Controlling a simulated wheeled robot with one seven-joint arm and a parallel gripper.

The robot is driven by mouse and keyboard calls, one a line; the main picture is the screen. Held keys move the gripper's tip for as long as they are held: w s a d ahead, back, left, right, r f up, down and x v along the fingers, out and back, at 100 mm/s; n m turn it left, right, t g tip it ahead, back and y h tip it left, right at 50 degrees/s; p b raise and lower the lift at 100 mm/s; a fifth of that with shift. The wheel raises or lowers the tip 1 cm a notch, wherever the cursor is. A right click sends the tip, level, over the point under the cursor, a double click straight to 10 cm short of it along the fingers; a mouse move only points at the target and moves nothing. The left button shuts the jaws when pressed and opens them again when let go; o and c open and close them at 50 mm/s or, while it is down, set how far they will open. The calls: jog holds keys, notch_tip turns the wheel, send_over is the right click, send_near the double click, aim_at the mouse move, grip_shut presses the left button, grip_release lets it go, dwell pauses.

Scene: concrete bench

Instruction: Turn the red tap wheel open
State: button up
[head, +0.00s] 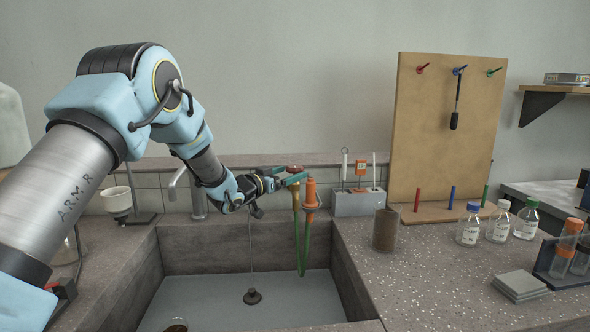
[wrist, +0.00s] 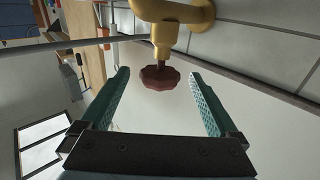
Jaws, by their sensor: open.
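The red tap wheel (wrist: 160,77) is a dark red scalloped knob on a brass tap (wrist: 176,22). In the wrist view it sits between the tips of my gripper (wrist: 161,88), whose two teal fingers are open on either side, with gaps showing. In the head view my gripper (head: 290,177) reaches over the sink from the left, at the wheel (head: 294,169). The fingers partly hide the wheel there. The brass tap (head: 296,196) stands below the wheel at the back of the sink. I cannot tell how far the wheel is turned.
The sink (head: 230,290) lies below, with a grey faucet (head: 175,183) at its back left. An orange-topped fitting (head: 311,193) with a green hose (head: 304,245) is close right of the tap. A grey tool holder (head: 358,203), brown beaker (head: 385,229) and pegboard (head: 447,125) stand farther right.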

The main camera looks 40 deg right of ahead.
aim_at(295, 171)
jog(key=shift+w+d, duration=0.2)
jog(key=shift+d, duration=1.4)
jog(key=c, duration=1.4)
jog(key=shift+o, duration=0.2)
jog(key=shift+f, duration=0.1)
